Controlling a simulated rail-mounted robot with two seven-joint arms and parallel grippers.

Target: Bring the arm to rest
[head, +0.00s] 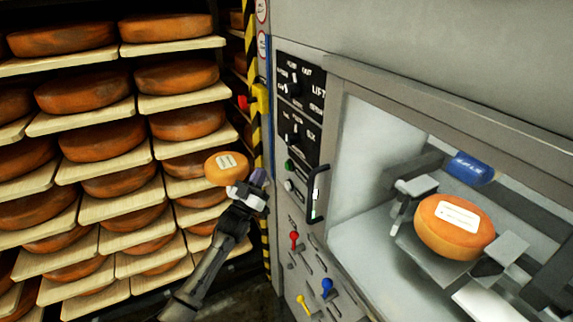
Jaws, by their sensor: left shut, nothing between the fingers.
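My left arm (214,262) comes up from the bottom of the head view, left of the grey machine. My left gripper (243,188) is at its upper end, in front of the shelves and close to the control panel. It is shut with nothing held; its fingertips are small and hard to make out. A small orange cheese wheel with a pale label (222,171) shows just above and left of the gripper; I cannot tell how far behind it is. My right gripper is not in view.
A rack of cheese wheels (104,139) on pale boards (120,207) fills the left. The machine's control panel (298,115) has knobs, a black handle (314,192) and coloured levers. Inside the machine's opening, a labelled cheese wheel (446,238) sits among grey clamps (507,248).

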